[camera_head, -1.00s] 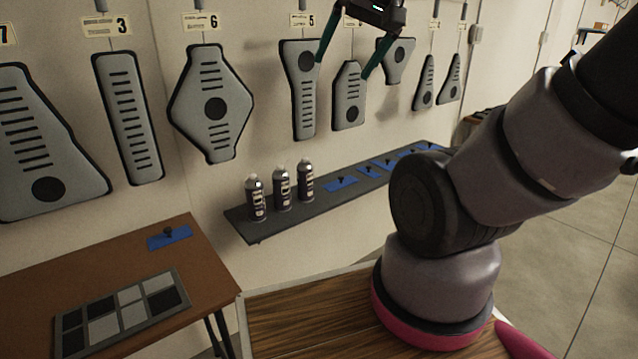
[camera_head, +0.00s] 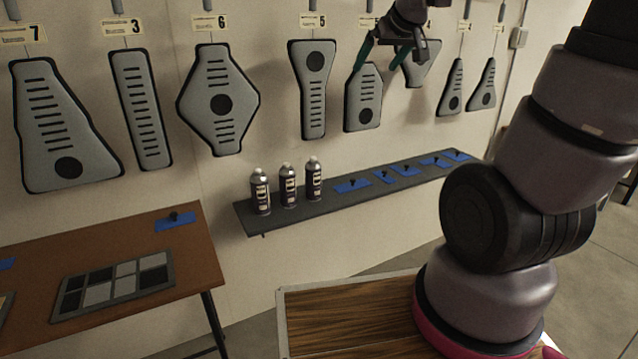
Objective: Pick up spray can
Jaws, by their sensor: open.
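Three spray cans stand upright in a row at the left end of a dark wall shelf (camera_head: 330,204): a left can (camera_head: 261,193), a middle can (camera_head: 288,186) and a right can (camera_head: 314,180). They are dark with pale labels and silvery tops. My gripper (camera_head: 376,68) is at the top of the view, in front of the wall panels, above and to the right of the cans. Its green fingers are spread and nothing shows between them. It is well apart from the cans.
Blue pieces with small black knobs (camera_head: 352,186) lie along the shelf to the right of the cans. Grey numbered panels (camera_head: 219,100) hang on the wall above. A brown table (camera_head: 110,238) with a checkered board (camera_head: 113,285) stands at left.

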